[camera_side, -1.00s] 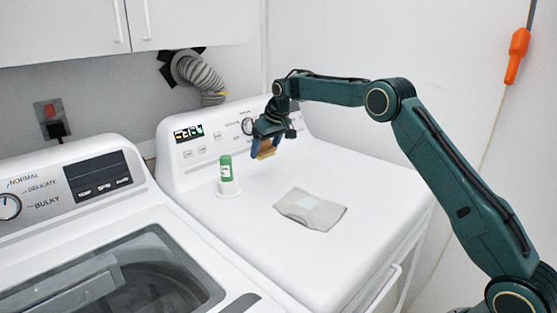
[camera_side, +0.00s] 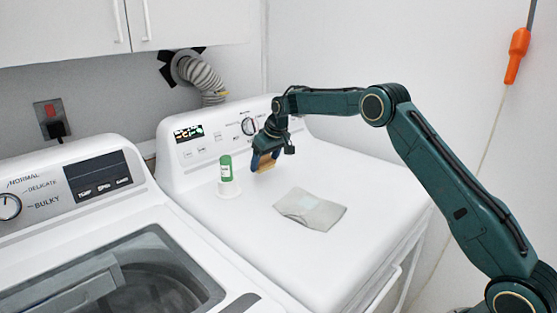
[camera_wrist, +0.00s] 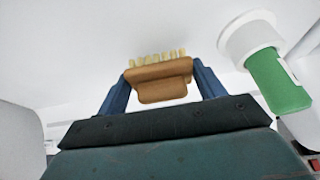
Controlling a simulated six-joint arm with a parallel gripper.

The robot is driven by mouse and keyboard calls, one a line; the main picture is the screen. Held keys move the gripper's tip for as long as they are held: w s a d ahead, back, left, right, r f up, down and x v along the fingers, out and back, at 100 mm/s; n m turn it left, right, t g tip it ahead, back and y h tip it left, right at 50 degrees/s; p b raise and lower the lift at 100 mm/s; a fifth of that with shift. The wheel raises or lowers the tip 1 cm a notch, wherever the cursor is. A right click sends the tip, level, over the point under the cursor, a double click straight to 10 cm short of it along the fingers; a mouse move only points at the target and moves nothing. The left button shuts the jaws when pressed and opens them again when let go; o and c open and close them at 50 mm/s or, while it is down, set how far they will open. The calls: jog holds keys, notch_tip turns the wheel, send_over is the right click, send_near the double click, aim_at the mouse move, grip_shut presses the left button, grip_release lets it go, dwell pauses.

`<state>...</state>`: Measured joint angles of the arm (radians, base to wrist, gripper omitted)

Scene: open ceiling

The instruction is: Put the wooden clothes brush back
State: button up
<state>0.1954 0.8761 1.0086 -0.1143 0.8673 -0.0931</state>
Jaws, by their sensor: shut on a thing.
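The wooden clothes brush (camera_wrist: 160,80) is brown with pale bristles. In the wrist view it sits between the two blue fingers of my gripper (camera_wrist: 160,83), bristles pointing away from the palm. In the side view my gripper (camera_side: 264,160) is shut on the brush (camera_side: 268,164), low near the back of the right-hand white machine (camera_side: 350,170), in front of its control panel. I cannot tell whether the bristles touch the top.
A grey folded cloth (camera_side: 310,209) lies in front. The right part of the top is clear.

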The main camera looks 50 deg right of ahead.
aim_at(268, 164)
jog(key=shift+f, duration=1.75)
jog(key=shift+f, duration=0.1)
jog(key=o, duration=0.9)
jog(key=v, duration=1.2)
